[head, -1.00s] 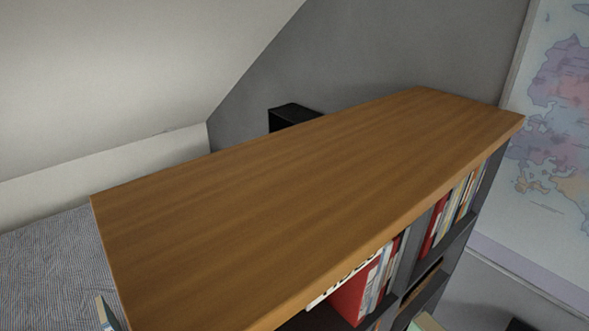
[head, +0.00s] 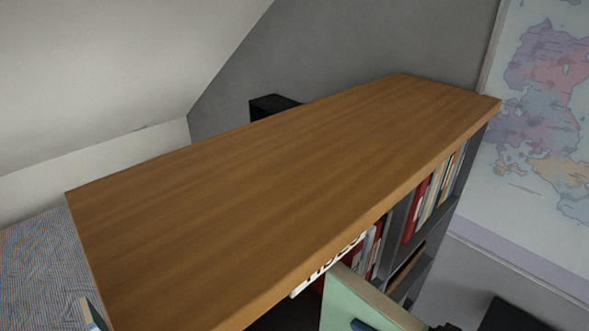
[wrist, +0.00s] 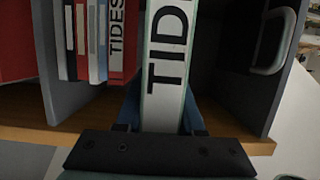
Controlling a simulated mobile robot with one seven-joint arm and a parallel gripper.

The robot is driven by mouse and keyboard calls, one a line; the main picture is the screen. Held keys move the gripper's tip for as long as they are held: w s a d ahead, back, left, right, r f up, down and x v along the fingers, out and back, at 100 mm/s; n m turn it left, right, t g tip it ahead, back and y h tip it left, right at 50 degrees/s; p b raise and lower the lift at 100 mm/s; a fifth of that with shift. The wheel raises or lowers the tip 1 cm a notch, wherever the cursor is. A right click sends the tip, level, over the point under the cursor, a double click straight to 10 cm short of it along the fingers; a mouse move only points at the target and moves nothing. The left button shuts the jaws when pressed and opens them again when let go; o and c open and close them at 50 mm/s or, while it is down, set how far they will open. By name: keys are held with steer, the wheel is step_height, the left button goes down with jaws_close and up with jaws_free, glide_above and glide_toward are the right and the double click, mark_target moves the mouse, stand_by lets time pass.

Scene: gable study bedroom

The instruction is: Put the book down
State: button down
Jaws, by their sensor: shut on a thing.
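The book (wrist: 166,50) has a white spine with large dark letters reading TIDES and pale green edges. My gripper (wrist: 162,114) is shut on it, one blue finger on each side of its lower part. The wrist view shows the book upright in front of a dark shelf compartment; how far it reaches inside I cannot tell. In the head view the book's green cover (head: 349,295) shows at the bottom, close to the bookcase front, with a bit of my blue finger against it.
The bookcase (head: 250,185) has a bare wooden top. Left of the held book, a red book (wrist: 122,50) and several others stand beside a grey divider (wrist: 50,60). A wall map (head: 545,110) hangs at right.

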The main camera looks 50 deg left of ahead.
steer(key=a+r+p+x, duration=0.1)
steer(key=r+x, duration=0.3)
steer(key=x, duration=1.4)
steer(key=shift+a+p, duration=0.25)
steer(key=shift+p, duration=0.65)
steer(key=shift+s+f, duration=0.1)
steer(key=shift+f, duration=0.05)
steer(key=shift+f, duration=0.2)
steer(key=c, duration=0.5)
jaws_free()
steer(key=shift+r, duration=0.1)
